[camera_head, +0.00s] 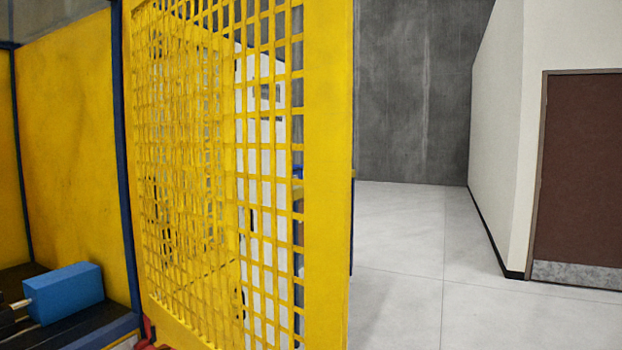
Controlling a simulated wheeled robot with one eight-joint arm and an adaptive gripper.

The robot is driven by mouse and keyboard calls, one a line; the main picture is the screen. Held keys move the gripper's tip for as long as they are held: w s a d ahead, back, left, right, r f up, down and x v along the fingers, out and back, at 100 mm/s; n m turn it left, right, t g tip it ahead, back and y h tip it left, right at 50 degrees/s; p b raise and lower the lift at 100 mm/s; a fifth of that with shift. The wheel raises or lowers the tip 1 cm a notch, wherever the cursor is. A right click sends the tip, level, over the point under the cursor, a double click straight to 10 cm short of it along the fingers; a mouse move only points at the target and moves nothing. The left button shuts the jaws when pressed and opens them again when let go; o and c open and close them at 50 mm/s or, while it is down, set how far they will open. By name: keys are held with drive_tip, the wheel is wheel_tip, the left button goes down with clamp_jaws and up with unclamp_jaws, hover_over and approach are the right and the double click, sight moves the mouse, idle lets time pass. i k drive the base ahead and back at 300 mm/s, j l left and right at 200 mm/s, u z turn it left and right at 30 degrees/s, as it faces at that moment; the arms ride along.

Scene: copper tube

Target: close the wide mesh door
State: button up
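The wide mesh door (328,180) is a yellow frame with a yellow square grid. It fills the left middle of the head view, close to me, and runs past the top and bottom edges. It stands at an angle to the solid yellow panel (70,150) on its left, beside a dark blue post (122,170), so it looks swung open. I cannot see a handle or latch on it. My gripper is not in view.
A blue block (64,292) sits on a dark surface at lower left. A white cabinet-like shape (265,130) shows through the mesh. Grey floor (420,270) on the right is clear, up to a white wall (495,130) and a brown door (585,170).

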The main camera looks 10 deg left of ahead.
sight(328, 37)
drive_tip(key=i+l+z, duration=0.15)
drive_tip(key=i+z, duration=0.45)
drive_tip(key=i+u, duration=0.3)
drive_tip(key=u, duration=0.2)
drive_tip(key=i+l+u, duration=0.25)
drive_tip(key=u, duration=0.25)
drive_tip(key=i+u, duration=0.15)
drive_tip(key=u, duration=0.3)
drive_tip(key=i+l+u, duration=0.1)
drive_tip(key=u, duration=0.35)
drive_tip(key=i+l+u, duration=0.15)
drive_tip(key=u, duration=0.25)
drive_tip(key=i+l+u, duration=0.15)
drive_tip(key=u, duration=0.3)
drive_tip(key=i+l+u, duration=0.1)
drive_tip(key=l+u, duration=0.15)
drive_tip(key=u, duration=0.2)
drive_tip(key=i+l+u, duration=0.1)
drive_tip(key=l+u, duration=0.25)
